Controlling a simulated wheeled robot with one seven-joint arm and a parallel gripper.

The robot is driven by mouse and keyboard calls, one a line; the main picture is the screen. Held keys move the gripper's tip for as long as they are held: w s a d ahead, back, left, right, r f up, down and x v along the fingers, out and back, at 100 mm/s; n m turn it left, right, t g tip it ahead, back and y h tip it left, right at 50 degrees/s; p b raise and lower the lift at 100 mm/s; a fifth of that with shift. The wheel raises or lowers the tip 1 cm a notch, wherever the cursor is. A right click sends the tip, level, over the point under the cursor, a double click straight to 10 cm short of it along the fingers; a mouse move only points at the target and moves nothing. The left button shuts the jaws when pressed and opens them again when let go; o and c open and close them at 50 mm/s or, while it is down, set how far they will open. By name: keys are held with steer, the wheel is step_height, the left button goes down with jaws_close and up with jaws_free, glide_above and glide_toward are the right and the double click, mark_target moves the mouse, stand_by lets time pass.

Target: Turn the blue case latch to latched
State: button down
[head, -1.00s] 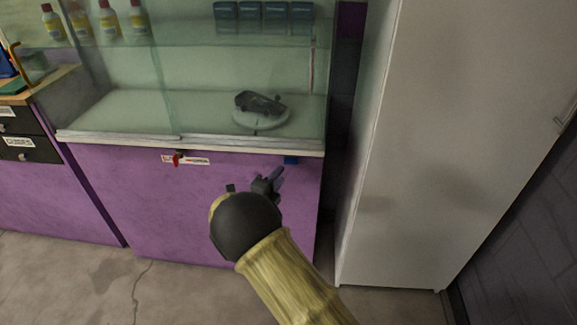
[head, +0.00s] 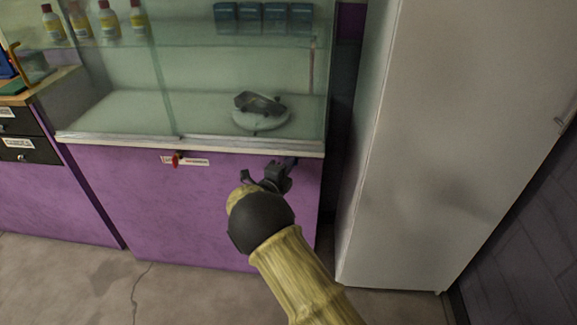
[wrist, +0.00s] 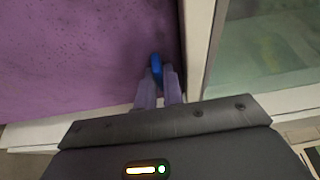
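The blue case latch (wrist: 156,64) is a small blue tab on the purple front of the display case, just below its pale ledge. My gripper (wrist: 158,76) is at the latch in the wrist view. Its two fingers lie close together, one on each side of the blue tab, with the tab filling the narrow gap at the tips. In the head view my gripper (head: 281,171) is just under the ledge at the right end of the case front and hides the latch. The latch's exact angle is hard to tell.
A red latch (head: 176,159) with a label is further left on the purple front. The glass case (head: 110,100) holds a dark model on a white round stand (head: 261,121). A tall white cabinet (head: 430,150) stands close on the right. Open floor lies at lower left.

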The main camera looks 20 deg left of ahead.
steer(key=shift+f, duration=0.1)
stand_by(0.3)
steer(key=shift+d+f+n+t+y+b, duration=0.15)
steer(key=shift+n+t+y+b, duration=0.85)
steer(key=shift+n, duration=2.75)
steer(key=shift+f+n+t+y+b, duration=0.15)
steer(key=shift+n+t+y+b, duration=0.2)
steer(key=shift+n+y, duration=2.45)
steer(key=shift+d+f+n+t+y+b, duration=0.25)
steer(key=shift+n+t+b, duration=0.4)
steer(key=shift+n, duration=4.1)
steer(key=shift+a, duration=0.15)
steer(key=c, duration=1.5)
jaws_free()
steer(key=shift+r, duration=0.25)
steer(key=shift+s, duration=0.1)
